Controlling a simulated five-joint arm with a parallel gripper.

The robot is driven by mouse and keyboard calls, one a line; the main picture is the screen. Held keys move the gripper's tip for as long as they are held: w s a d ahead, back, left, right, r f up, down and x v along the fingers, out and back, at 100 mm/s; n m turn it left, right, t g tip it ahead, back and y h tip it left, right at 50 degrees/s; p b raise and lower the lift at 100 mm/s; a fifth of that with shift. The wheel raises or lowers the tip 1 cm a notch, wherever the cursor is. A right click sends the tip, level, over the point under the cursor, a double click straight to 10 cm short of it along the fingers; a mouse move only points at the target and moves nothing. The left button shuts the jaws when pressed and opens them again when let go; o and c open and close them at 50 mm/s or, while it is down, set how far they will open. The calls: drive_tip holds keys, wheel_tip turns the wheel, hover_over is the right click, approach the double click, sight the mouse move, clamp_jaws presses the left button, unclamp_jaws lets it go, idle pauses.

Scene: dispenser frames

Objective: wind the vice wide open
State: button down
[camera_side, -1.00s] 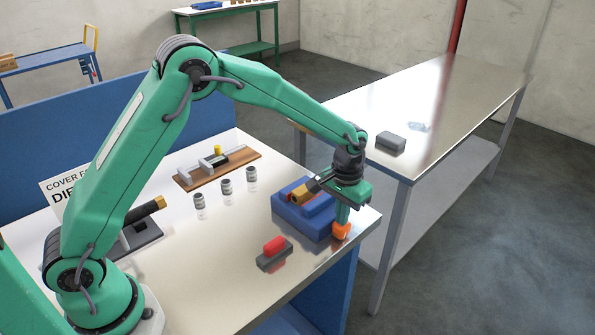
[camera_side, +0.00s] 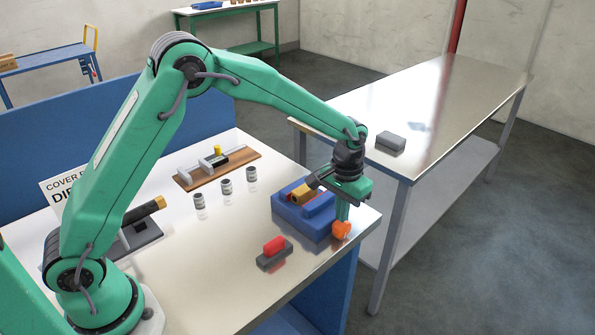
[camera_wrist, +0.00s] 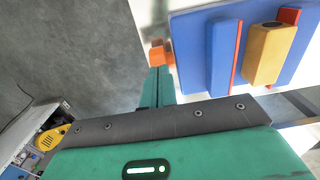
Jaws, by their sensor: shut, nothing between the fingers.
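The blue vice (camera_side: 318,207) sits near the right corner of the bench. A yellow-orange block (camera_side: 302,193) is between its jaws. In the wrist view, the vice (camera_wrist: 226,50) has red jaw pads, and a narrow blue strip shows between the nearer jaw's pad and the yellow block (camera_wrist: 270,53). The orange crank handle (camera_side: 341,231) is at the vice's right end; it also shows in the wrist view (camera_wrist: 160,53). My gripper (camera_side: 342,221) points down, shut and empty, with its fingertips at the handle. I cannot tell whether they touch it.
A red piece on a dark grey base (camera_side: 274,255) is left of the vice. Several small grey-topped vials (camera_side: 226,187) and a wooden board with a fixture (camera_side: 218,168) are further back. A grey block (camera_side: 390,144) lies on the neighbouring metal table (camera_side: 450,90).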

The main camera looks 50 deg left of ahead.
drive_tip(key=shift+r, duration=0.2)
drive_tip(key=shift+w, duration=0.2)
drive_tip(key=shift+w, duration=0.6)
drive_tip(key=shift+r, duration=0.1)
idle(0.3)
drive_tip(key=shift+r, duration=2.4)
drive_tip(key=shift+r, duration=0.1)
